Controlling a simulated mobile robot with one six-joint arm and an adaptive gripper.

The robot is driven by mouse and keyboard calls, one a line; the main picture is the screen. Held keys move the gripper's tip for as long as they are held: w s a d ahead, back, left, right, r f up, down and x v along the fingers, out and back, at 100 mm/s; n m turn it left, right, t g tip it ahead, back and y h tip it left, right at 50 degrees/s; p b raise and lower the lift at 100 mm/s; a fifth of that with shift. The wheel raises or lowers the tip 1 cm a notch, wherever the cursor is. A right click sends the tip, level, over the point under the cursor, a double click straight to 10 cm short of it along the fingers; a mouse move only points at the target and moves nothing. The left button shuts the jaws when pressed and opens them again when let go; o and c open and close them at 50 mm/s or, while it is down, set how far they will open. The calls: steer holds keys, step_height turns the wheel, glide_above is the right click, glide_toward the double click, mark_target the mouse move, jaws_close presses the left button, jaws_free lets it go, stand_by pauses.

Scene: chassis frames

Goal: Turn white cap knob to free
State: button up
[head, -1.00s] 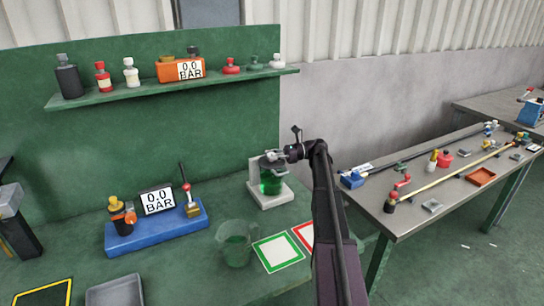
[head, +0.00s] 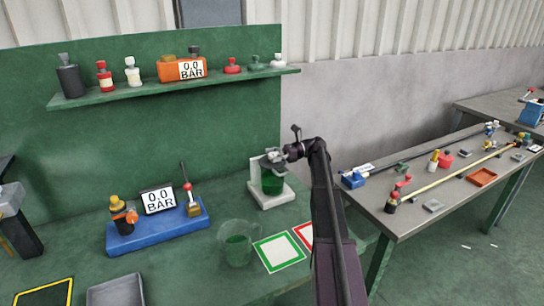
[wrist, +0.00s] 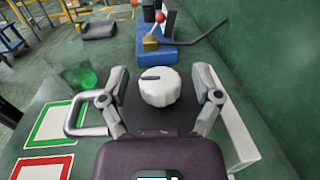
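The white cap knob (wrist: 160,87) is round and ribbed, with a dark mark on its top pointing left in the wrist view. My gripper (wrist: 160,98) is open, with one finger on each side of the knob and visible gaps between fingers and knob. In the head view my gripper (head: 273,157) is above a green vessel (head: 271,183) in a white stand (head: 270,199); the knob is not clearly visible there. A grey loop handle (wrist: 68,120) sticks out at left in the wrist view.
A clear jug with green contents (head: 236,247) stands left of the stand, beside green-bordered (head: 279,252) and red-bordered squares. A blue gauge base (head: 158,232) is farther left. A shelf (head: 180,90) with bottles is above. A side table (head: 405,218) is at right.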

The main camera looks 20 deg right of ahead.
steer(key=shift+s+m+t, duration=0.1)
steer(key=shift+m+t, duration=0.2)
steer(key=shift+t, duration=0.2)
steer(key=shift+s+m+t+h, duration=0.1)
steer(key=shift+m+t+h, duration=0.3)
steer(key=shift+m+t, duration=0.85)
steer(key=shift+m+t+h, duration=1)
steer(key=shift+m+t, duration=0.15)
steer(key=shift+t, duration=0.65)
steer(key=shift+m+t+h, duration=1)
steer(key=shift+m+t, duration=0.1)
steer(key=shift+t, duration=0.65)
